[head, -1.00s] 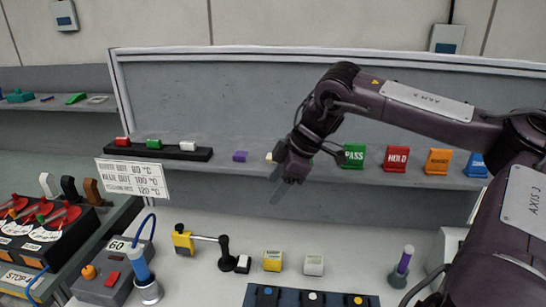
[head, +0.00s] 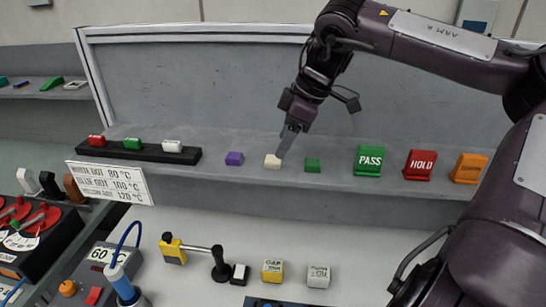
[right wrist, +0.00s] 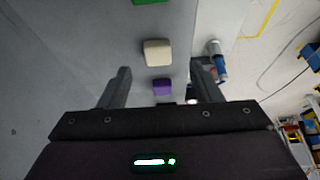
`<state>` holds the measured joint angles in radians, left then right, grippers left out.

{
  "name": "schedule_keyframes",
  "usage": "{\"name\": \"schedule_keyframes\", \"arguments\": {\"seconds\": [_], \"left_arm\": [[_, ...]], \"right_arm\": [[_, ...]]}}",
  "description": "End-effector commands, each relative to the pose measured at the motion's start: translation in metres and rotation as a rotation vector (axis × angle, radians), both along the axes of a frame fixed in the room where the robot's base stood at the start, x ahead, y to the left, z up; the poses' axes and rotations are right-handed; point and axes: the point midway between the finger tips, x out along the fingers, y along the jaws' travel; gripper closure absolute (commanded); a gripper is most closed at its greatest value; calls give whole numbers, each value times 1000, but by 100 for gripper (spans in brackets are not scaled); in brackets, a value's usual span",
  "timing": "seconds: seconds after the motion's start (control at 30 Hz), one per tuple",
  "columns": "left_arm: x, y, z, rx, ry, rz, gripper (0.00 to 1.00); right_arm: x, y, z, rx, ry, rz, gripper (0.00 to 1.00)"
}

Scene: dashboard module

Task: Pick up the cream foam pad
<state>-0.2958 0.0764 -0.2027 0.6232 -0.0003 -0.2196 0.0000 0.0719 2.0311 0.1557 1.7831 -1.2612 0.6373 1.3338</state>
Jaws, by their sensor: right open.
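The cream foam pad (head: 272,161) is a small rounded block on the grey shelf, between a purple pad (head: 234,158) and a green pad (head: 312,165). My right gripper (head: 284,150) is just above and behind the cream pad in the head view. In the right wrist view, the cream pad (right wrist: 157,52) lies ahead of and between the two open fingers (right wrist: 160,82), with nothing held. The purple pad (right wrist: 162,87) shows between the fingertips there. My left gripper is not in view.
The shelf (head: 215,175) also carries a black strip with red, green and white blocks on the left. PASS (head: 369,160), HOLD (head: 420,164) and orange signs stand to the right. A grey back panel (head: 200,90) rises behind. Below are a yellow-black tool (head: 173,249) and small cubes.

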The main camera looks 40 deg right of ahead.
Motion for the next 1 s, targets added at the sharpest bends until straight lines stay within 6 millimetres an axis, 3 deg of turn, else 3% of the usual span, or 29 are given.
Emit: {"name": "schedule_keyframes", "arguments": {"seconds": [0.17,0.3,0.6,1.0], "left_arm": [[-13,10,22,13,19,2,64],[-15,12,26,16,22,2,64],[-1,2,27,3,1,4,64],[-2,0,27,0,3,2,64]], "right_arm": [[9,4,-20,2,7,0,42],[15,8,-39,2,4,1,42],[17,9,-46,0,-1,0,42],[17,9,-45,-1,-1,0,89]]}}
